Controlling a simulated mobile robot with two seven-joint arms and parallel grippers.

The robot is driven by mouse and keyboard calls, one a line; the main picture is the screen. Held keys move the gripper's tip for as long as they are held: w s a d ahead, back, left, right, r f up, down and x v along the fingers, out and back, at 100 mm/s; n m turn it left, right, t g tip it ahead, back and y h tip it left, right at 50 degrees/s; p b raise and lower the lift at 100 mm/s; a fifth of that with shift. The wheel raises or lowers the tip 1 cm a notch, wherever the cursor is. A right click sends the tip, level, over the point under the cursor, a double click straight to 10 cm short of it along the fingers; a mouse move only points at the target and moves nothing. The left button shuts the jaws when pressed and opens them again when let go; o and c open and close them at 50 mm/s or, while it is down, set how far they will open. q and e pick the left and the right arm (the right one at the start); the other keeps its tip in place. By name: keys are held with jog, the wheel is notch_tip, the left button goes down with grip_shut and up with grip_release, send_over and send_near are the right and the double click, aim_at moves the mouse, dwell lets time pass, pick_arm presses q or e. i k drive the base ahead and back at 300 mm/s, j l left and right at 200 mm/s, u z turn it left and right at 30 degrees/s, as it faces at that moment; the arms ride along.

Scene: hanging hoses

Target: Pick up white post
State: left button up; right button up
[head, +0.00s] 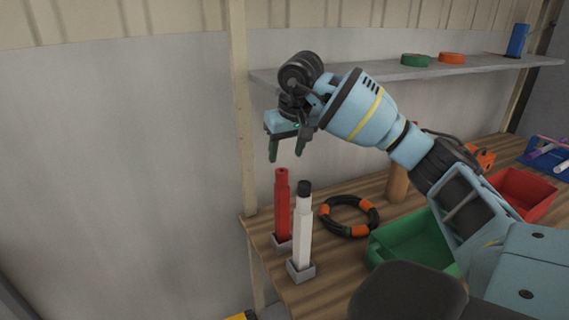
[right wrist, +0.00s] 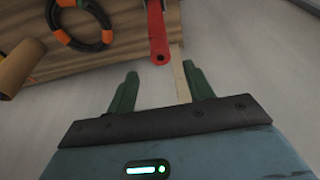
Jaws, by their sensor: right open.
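The white post (head: 303,235) has a black top and stands upright in a small grey square holder (head: 300,271) near the left end of the wooden table. A red post (head: 282,208) stands just behind and left of it in a similar holder. My right gripper (head: 287,154) is open and empty, above the two posts, with its fingers pointing down. In the right wrist view the red post (right wrist: 157,30) lies ahead of the open fingers (right wrist: 160,72). I do not make out the white post there. My left gripper is not in view.
A black and orange ring (head: 348,232) lies right of the posts. A green bin (head: 385,240), a brown cylinder (head: 397,183) and a red bin (head: 525,192) stand further right. A wall shelf (head: 380,76) and a wooden wall beam (head: 241,120) are close to my right gripper.

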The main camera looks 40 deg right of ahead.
aim_at(303, 215)
jog(key=z, duration=1.45)
